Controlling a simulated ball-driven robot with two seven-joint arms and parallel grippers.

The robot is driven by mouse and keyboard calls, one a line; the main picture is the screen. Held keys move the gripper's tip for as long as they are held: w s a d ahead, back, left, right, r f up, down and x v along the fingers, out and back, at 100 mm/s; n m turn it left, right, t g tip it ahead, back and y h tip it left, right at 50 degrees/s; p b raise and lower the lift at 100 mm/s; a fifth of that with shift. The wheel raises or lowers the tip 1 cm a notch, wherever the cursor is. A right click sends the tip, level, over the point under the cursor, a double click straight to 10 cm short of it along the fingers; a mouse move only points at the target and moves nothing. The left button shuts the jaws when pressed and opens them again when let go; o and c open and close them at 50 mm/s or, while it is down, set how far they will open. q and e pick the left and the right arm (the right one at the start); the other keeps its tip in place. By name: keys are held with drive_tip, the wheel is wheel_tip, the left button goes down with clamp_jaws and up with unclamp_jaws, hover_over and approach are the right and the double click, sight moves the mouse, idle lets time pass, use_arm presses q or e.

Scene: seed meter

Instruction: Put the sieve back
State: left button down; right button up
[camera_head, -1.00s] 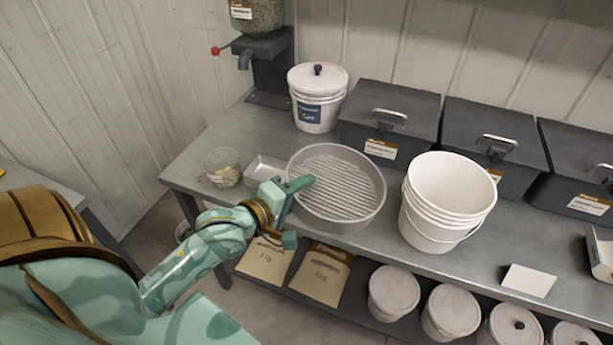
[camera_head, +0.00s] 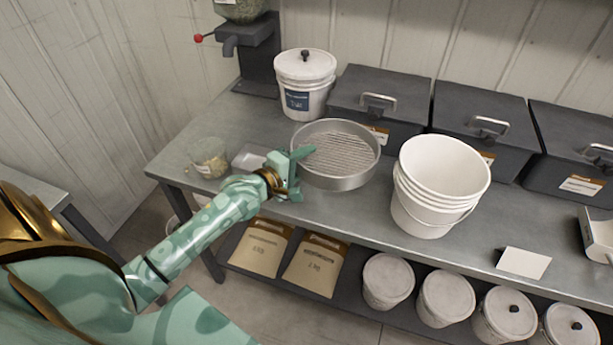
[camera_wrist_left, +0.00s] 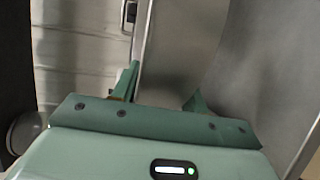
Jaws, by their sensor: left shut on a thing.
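The sieve (camera_head: 340,152) is a round grey metal pan with a ridged or meshed floor. In the head view it is level, at or just above the bench top between the small tray and the white buckets; I cannot tell whether it touches the bench. My left gripper (camera_head: 292,172) is shut on its near left rim. In the left wrist view the sieve's curved wall (camera_wrist_left: 185,45) passes between the fingers of my left gripper (camera_wrist_left: 160,95). My right gripper is not in view.
Nested white buckets (camera_head: 440,190) stand right of the sieve. A lidded white bucket (camera_head: 304,85) and dark lidded bins (camera_head: 378,98) stand behind. A clear cup (camera_head: 208,160) and a shallow tray (camera_head: 250,158) are left. Paper bags (camera_head: 262,248) and lidded tubs sit on the lower shelf.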

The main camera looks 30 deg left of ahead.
use_arm(q)
drive_tip(key=f+b, duration=0.1)
drive_tip(key=f, duration=0.2)
drive_tip(key=f+b, duration=0.1)
drive_tip(key=shift+w+a+f+b, duration=0.15)
drive_tip(key=shift+w+a+b, duration=0.15)
drive_tip(key=shift+w, duration=0.1)
drive_tip(key=shift+f, duration=0.5)
drive_tip(key=c, duration=0.7)
unclamp_jaws()
drive_tip(key=shift+c, duration=0.2)
